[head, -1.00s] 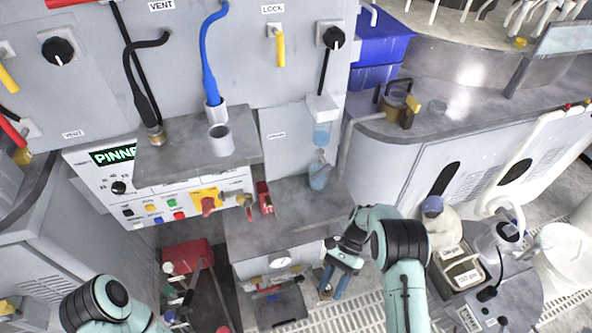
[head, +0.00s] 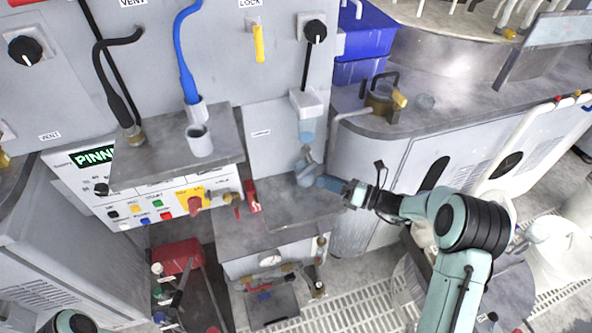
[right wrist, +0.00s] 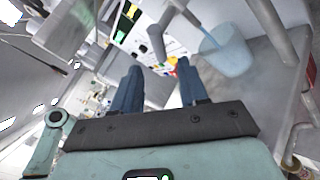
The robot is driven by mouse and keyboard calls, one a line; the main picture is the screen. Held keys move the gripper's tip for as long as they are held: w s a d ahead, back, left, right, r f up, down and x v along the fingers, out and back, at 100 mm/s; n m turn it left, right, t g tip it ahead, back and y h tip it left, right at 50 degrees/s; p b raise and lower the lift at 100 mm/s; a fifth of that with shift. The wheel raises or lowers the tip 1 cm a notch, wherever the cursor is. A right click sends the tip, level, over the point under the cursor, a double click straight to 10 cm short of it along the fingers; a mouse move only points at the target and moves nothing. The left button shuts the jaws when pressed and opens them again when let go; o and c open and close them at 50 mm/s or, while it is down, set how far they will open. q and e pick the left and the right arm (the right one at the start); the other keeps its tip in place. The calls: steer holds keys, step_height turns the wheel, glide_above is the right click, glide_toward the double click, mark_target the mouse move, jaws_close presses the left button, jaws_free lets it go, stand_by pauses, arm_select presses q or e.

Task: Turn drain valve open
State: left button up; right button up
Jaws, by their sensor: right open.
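No valve in view carries a readable drain label. Brass pipe fittings (head: 318,287) hang below the front of the lower grey shelf, with a small red part (head: 264,294) to their left; handle positions are too small to tell. My right gripper (head: 326,183) is above the lower shelf, pointing left, open and well above those fittings. Its fingers are close to a blue-grey cup (head: 306,174); contact cannot be told from the head view. In the right wrist view the gap between the fingers (right wrist: 160,85) is empty, and the cup (right wrist: 232,52) stands beyond, to the right. My left gripper is out of view.
The lower grey shelf (head: 240,232) carries the cup under a dispenser (head: 306,103). A control panel (head: 135,195) is at left, with a red knob on yellow.

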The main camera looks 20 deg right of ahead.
mark_target(307, 170)
steer(key=x, duration=0.9)
steer(key=shift+a, duration=0.2)
steer(key=shift+w, duration=0.15)
jaws_close()
